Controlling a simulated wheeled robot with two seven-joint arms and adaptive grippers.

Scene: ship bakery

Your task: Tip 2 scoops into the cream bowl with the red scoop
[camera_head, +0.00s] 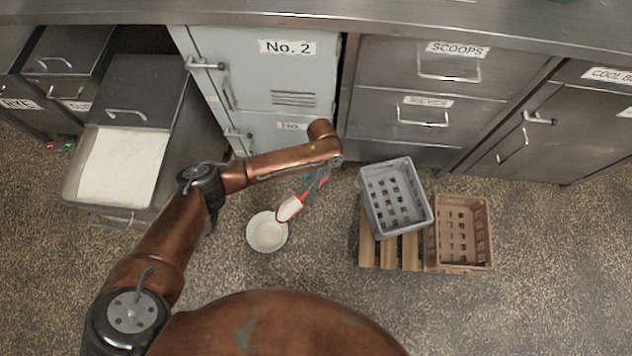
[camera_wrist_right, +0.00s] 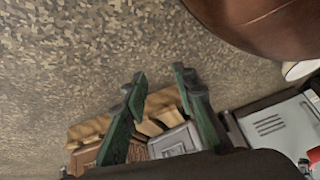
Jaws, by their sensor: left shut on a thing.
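My left gripper (camera_head: 320,174) is shut on the red scoop (camera_head: 299,206), which points down and to the left. White powder shows in the scoop. The scoop's tip is above or beside the upper right rim of the cream bowl (camera_head: 252,235); the height gap is hard to tell. The bowl stands on the floor with pale white contents visible inside. A white piece of what looks like the bowl shows at the right edge of the right wrist view (camera_wrist_right: 299,70). My right gripper (camera_wrist_right: 159,76) is open and empty in that view.
An open bin (camera_head: 167,168) of white powder is pulled out at the left. A grey crate (camera_head: 420,222) on a wooden pallet (camera_head: 367,250) and a brown crate (camera_head: 483,215) stand right of the bowl. Cabinets line the back. Floor in front of the crates is clear.

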